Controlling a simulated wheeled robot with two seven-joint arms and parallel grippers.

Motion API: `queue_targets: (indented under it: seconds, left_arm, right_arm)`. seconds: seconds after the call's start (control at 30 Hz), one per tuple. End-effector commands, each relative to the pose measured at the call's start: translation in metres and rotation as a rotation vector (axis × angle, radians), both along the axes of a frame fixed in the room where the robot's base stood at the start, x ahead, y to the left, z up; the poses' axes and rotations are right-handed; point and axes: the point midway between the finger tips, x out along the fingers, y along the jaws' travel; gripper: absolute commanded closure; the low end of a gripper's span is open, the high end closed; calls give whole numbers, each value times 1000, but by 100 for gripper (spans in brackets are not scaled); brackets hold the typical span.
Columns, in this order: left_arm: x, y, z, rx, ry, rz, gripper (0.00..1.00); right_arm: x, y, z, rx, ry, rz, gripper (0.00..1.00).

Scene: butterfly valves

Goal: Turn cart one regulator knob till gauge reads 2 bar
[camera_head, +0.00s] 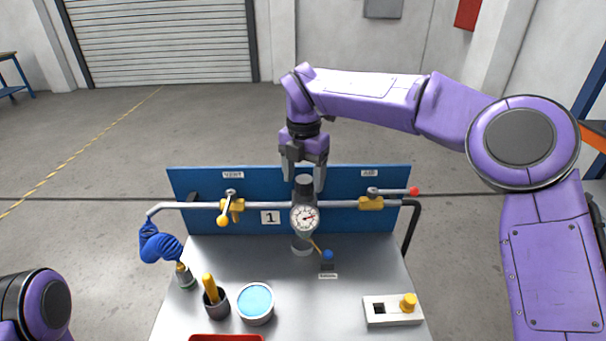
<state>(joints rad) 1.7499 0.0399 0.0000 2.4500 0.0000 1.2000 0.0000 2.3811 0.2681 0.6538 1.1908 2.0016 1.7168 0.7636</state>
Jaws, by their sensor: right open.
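The regulator stands upright at the middle of the blue-backed cart, marked by a plate with "1" (270,217). Its dark knob (304,184) is on top, and the round white gauge (304,217) with a red needle is on its front. The gauge numbers are too small to read. My right gripper (304,181) points down from above, open, with its fingers on the left and right of the knob. I cannot tell whether the fingers touch it. Only part of my left arm (38,306) shows at the lower left; its gripper is out of view.
A pipe runs along the blue panel (340,225), with a yellow valve (230,206) left and a red-tipped lever valve (371,202) right. A blue-ended lever (327,256) sits below the gauge.

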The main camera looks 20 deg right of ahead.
Motion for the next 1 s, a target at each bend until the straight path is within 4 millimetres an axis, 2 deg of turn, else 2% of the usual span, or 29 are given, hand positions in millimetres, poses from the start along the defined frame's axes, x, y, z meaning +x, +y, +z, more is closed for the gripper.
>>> queue_targets:
  seconds: [0.13, 0.17, 0.3, 0.33, 1.0]
  left_arm:
    - [0, 0, 0, 0, 0, 0, 63]
    - [0, 0, 0, 0, 0, 0, 63]
    - [0, 0, 0, 0, 0, 0, 63]
    - [0, 0, 0, 0, 0, 0, 63]
    - [0, 0, 0, 0, 0, 0, 63]
  right_arm:
    - [0, 0, 0, 0, 0, -1, 31]
    - [0, 0, 0, 0, 0, -1, 38]
    - [0, 0, 0, 0, 0, -1, 83]
    - [0, 0, 0, 0, 0, 0, 86]
    - [0, -1, 1, -1, -1, 1, 86]
